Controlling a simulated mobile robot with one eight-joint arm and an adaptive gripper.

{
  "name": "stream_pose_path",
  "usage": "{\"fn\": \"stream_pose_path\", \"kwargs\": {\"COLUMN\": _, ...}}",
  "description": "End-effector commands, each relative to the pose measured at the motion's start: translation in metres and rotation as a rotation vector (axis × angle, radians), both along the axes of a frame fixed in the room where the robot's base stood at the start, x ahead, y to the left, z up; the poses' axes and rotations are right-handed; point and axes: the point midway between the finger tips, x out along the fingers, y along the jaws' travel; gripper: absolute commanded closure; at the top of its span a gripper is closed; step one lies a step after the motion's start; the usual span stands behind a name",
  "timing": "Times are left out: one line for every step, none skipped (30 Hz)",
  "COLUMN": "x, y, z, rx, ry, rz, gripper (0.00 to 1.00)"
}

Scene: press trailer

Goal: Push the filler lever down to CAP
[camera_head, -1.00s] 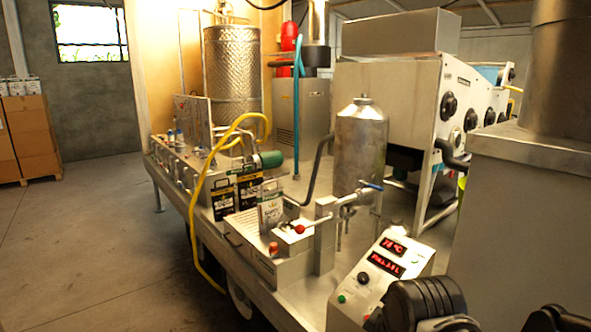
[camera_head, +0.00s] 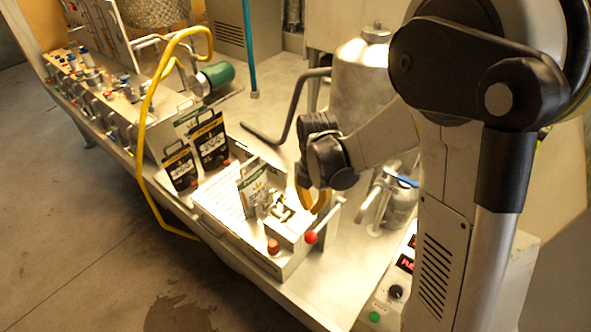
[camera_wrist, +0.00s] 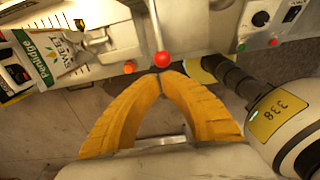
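The filler lever is a thin metal rod ending in a red ball knob (camera_head: 311,237), at the front right of the filler box (camera_head: 240,235). In the wrist view the red knob (camera_wrist: 162,59) sits just beyond my fingertips, with the rod running up from it. My gripper (camera_head: 313,208) has yellow fingers and hangs just above the knob in the head view. In the wrist view the tips of my gripper (camera_wrist: 162,77) meet with nothing between them. I cannot tell whether they touch the knob. No CAP marking is readable.
A labelled pouch (camera_head: 253,183) stands at the filler, beside a red-orange button (camera_head: 273,247). A metal tank (camera_head: 358,80) stands behind my gripper. A control box with a red display (camera_head: 405,263) is at the right. A yellow hose (camera_head: 147,110) crosses the bench at the left.

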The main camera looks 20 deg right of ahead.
Motion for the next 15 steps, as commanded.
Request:
{"fn": "stream_pose_path", "kwargs": {"x": 0.000, "y": 0.000, "z": 0.000, "rx": 0.000, "ry": 0.002, "rz": 0.007, "gripper": 1.00}}
{"fn": "stream_pose_path", "kwargs": {"x": 0.000, "y": 0.000, "z": -0.001, "rx": 0.000, "ry": 0.004, "rz": 0.010, "gripper": 1.00}}
{"fn": "stream_pose_path", "kwargs": {"x": 0.000, "y": 0.000, "z": -0.003, "rx": 0.000, "ry": 0.004, "rz": 0.011, "gripper": 1.00}}
{"fn": "stream_pose_path", "kwargs": {"x": 0.000, "y": 0.000, "z": -0.004, "rx": 0.000, "ry": 0.004, "rz": 0.011, "gripper": 1.00}}
{"fn": "stream_pose_path", "kwargs": {"x": 0.000, "y": 0.000, "z": -0.005, "rx": 0.000, "ry": 0.004, "rz": 0.010, "gripper": 1.00}}
{"fn": "stream_pose_path", "kwargs": {"x": 0.000, "y": 0.000, "z": -0.007, "rx": 0.000, "ry": 0.003, "rz": 0.010, "gripper": 1.00}}
{"fn": "stream_pose_path", "kwargs": {"x": 0.000, "y": 0.000, "z": -0.008, "rx": 0.000, "ry": 0.003, "rz": 0.010, "gripper": 1.00}}
{"fn": "stream_pose_path", "kwargs": {"x": 0.000, "y": 0.000, "z": -0.010, "rx": 0.000, "ry": 0.003, "rz": 0.009, "gripper": 1.00}}
{"fn": "stream_pose_path", "kwargs": {"x": 0.000, "y": 0.000, "z": -0.012, "rx": 0.000, "ry": 0.002, "rz": 0.009, "gripper": 1.00}}
{"fn": "stream_pose_path", "kwargs": {"x": 0.000, "y": 0.000, "z": -0.013, "rx": 0.000, "ry": 0.002, "rz": 0.009, "gripper": 1.00}}
{"fn": "stream_pose_path", "kwargs": {"x": 0.000, "y": 0.000, "z": -0.015, "rx": 0.000, "ry": 0.002, "rz": 0.009, "gripper": 1.00}}
{"fn": "stream_pose_path", "kwargs": {"x": 0.000, "y": 0.000, "z": -0.017, "rx": 0.000, "ry": 0.002, "rz": 0.009, "gripper": 1.00}}
{"fn": "stream_pose_path", "kwargs": {"x": 0.000, "y": 0.000, "z": -0.018, "rx": 0.000, "ry": 0.002, "rz": 0.008, "gripper": 1.00}}
{"fn": "stream_pose_path", "kwargs": {"x": 0.000, "y": 0.000, "z": -0.020, "rx": 0.000, "ry": 0.002, "rz": 0.008, "gripper": 1.00}}
{"fn": "stream_pose_path", "kwargs": {"x": 0.000, "y": 0.000, "z": -0.022, "rx": 0.000, "ry": 0.002, "rz": 0.008, "gripper": 1.00}}
